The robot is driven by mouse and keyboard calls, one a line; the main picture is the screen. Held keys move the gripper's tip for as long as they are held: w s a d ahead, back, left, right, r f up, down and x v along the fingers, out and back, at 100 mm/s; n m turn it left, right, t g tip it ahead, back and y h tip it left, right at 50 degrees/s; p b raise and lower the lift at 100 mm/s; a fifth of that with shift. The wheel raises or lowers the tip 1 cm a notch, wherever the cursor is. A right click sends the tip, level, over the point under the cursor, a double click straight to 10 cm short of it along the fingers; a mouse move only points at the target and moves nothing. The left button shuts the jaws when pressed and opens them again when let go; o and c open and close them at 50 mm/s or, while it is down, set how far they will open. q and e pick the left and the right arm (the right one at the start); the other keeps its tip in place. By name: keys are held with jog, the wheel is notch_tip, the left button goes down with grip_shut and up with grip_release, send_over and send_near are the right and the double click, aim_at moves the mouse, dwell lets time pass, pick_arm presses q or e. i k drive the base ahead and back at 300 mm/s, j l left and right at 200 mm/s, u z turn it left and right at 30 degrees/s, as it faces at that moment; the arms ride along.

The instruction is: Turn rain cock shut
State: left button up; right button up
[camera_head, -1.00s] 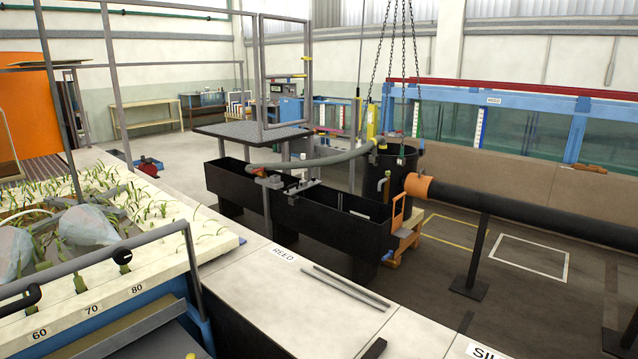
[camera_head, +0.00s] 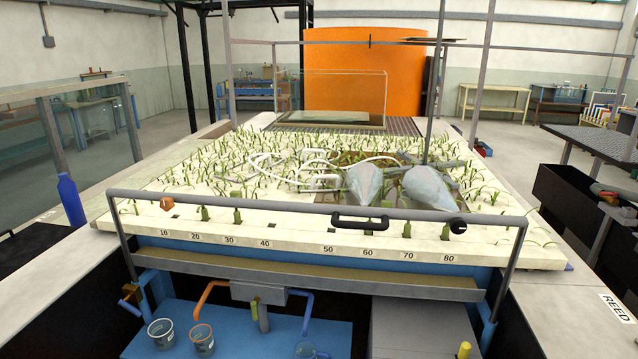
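No part is marked as the rain cock, and I cannot tell which fitting it is. A small brass-coloured fitting (camera_head: 131,294) sits at the left below the planted bed's front edge. A grey box (camera_head: 258,292) under the middle of that edge has a yellow-green upright piece (camera_head: 262,316) below it. An orange bent pipe (camera_head: 208,294) and a blue bent pipe (camera_head: 301,302) come off its two sides. A yellow knob-like piece (camera_head: 464,350) shows at the bottom right. Neither of my grippers is in view.
The planted bed (camera_head: 130,222) has a grey rail (camera_head: 260,212) with a black handle (camera_head: 360,222) across its front. Beakers (camera_head: 161,333) stand on a blue surface (camera_head: 255,345) below. A blue bottle (camera_head: 71,200) stands at the left.

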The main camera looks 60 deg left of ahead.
aim_at(122, 302)
jog(key=u, duration=1.75)
